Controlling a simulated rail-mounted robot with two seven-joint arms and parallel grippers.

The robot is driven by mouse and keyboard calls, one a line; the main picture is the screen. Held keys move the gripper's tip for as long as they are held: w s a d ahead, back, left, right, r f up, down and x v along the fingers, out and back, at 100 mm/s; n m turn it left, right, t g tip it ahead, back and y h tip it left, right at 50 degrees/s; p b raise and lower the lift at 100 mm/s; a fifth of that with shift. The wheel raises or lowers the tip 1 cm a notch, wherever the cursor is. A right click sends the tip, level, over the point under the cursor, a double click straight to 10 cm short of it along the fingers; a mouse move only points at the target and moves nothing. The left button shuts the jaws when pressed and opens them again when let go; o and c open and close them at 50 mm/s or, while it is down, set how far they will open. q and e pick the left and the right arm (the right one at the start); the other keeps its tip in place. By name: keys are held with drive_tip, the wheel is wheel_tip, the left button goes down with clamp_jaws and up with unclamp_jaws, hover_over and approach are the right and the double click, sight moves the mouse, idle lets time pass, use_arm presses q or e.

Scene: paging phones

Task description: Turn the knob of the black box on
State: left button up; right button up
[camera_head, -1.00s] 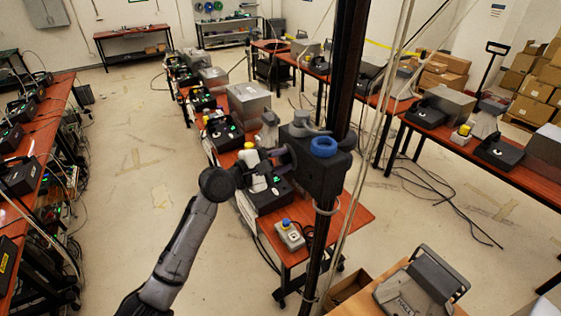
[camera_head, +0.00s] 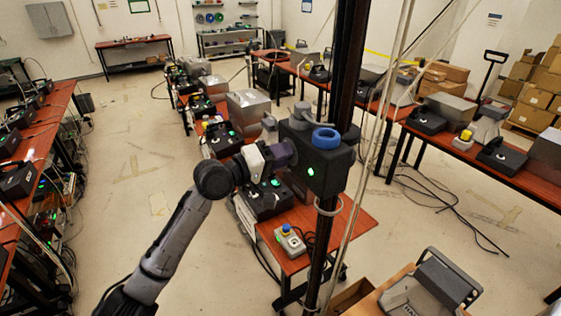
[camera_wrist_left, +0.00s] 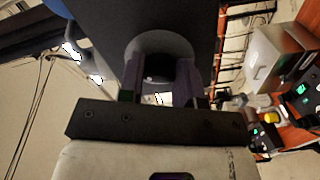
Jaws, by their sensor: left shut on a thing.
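The black box (camera_head: 338,172) is fixed to a dark upright post, with a blue ring (camera_head: 326,138) on its top. A green light (camera_head: 310,171) glows on its front face. My left gripper (camera_head: 288,153) reaches the box's left side and is shut on the knob there. In the left wrist view, the round dark knob (camera_wrist_left: 160,47) sits between the two fingers of my left gripper (camera_wrist_left: 160,70), against the dark box face (camera_wrist_left: 195,20). The fingers partly hide the knob, and its exact angle is hard to tell. My right gripper is not in view.
Behind the box, a red-topped table (camera_head: 342,222) carries black units and a grey box with a blue button (camera_head: 290,240). Pale cables hang close to the post's right. A grey case (camera_head: 432,285) stands at front right. Open floor lies at left.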

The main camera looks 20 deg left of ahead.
use_arm(q)
drive_tip(key=m+b, duration=0.2)
drive_tip(key=m, duration=0.2)
drive_tip(key=shift+f, duration=0.1)
idle(0.4)
drive_tip(key=o, duration=0.9)
